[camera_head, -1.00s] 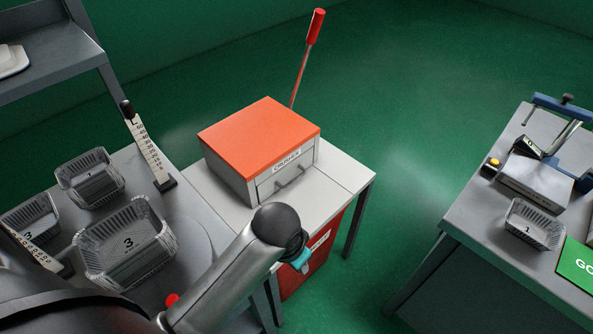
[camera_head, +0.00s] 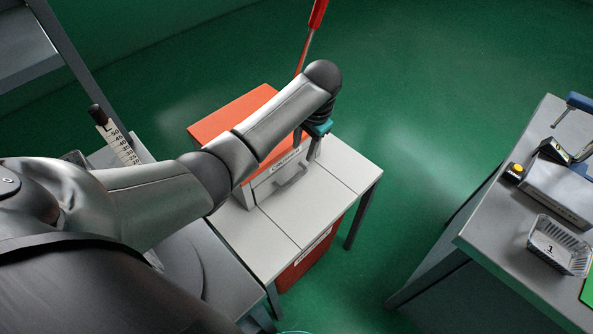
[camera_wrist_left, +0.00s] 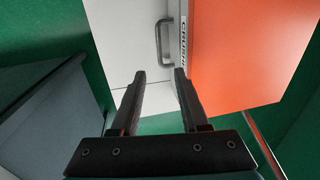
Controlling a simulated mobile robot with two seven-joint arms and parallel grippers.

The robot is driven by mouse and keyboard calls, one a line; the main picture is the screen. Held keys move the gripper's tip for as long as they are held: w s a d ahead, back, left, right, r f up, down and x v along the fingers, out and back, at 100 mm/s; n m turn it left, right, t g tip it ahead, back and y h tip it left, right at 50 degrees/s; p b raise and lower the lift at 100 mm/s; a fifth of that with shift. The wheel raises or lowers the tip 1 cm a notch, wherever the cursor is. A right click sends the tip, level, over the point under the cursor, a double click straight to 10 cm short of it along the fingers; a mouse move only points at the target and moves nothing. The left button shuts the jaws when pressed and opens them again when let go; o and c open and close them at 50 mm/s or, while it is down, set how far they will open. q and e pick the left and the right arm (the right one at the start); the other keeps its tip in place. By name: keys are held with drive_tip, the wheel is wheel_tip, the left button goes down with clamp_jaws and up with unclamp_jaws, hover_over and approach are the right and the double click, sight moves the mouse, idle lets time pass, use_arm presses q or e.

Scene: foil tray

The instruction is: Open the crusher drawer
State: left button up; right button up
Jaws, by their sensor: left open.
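The crusher is a grey box with an orange top (camera_head: 222,117) on a white-topped stand. Its drawer front is flush with the box, so the drawer looks shut. The grey bar handle (camera_head: 292,177) shows below my left arm, and it also shows in the left wrist view (camera_wrist_left: 159,42). My left gripper (camera_head: 314,150) is above the handle's right end, in front of the crusher. In the left wrist view its open, empty fingers (camera_wrist_left: 160,74) point toward the handle, apart from it. My arm hides part of the crusher. My right gripper is out of view.
The crusher's red lever (camera_head: 317,14) rises behind my left arm. The white stand top (camera_head: 290,220) is clear before the drawer. A grey bench (camera_head: 490,235) with a foil tray (camera_head: 557,245) is at right. Green floor lies between.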

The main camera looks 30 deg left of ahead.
sight(295, 179)
use_arm(q)
drive_tip(key=f+b, duration=0.1)
drive_tip(key=f, duration=0.3)
drive_tip(key=a+f+b, duration=0.1)
drive_tip(key=f+b, duration=0.1)
drive_tip(key=f, duration=0.2)
drive_tip(key=a+f+b, duration=0.1)
drive_tip(key=f+b, duration=0.1)
drive_tip(key=f, duration=0.3)
drive_tip(key=shift+w, duration=0.25)
drive_tip(key=shift+a+f+b, duration=0.15)
drive_tip(key=shift+f+b, duration=0.2)
drive_tip(key=shift+f, duration=0.1)
drive_tip(key=shift+c, duration=0.2)
clamp_jaws()
